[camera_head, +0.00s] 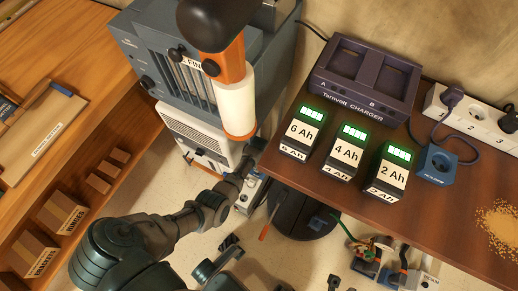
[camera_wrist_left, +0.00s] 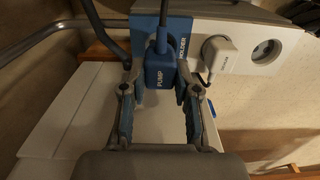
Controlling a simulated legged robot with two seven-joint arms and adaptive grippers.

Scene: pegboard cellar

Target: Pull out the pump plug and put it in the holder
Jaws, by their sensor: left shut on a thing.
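The blue plug marked PUMP (camera_wrist_left: 159,72) is between the fingertips of my left gripper (camera_wrist_left: 156,88) in the left wrist view. The gripper is shut on it, and a dark cable rises from its top. Just behind it is a blue panel (camera_wrist_left: 146,24), its lettering partly hidden and apparently reading HOLDER. I cannot tell whether the plug is seated there or in front of it. To the right, the white strip has an empty round socket (camera_wrist_left: 266,52). In the head view my left gripper (camera_head: 246,176) is beside the low white box; the plug is hard to make out. My right gripper is not in view.
A white plug (camera_wrist_left: 217,55) sits in the strip right of my gripper. In the head view, a brown table (camera_head: 443,229) holds several labelled batteries, a charger (camera_head: 366,80) and another socket strip (camera_head: 480,122). A grey machine (camera_head: 140,60) stands behind, with shelves at left.

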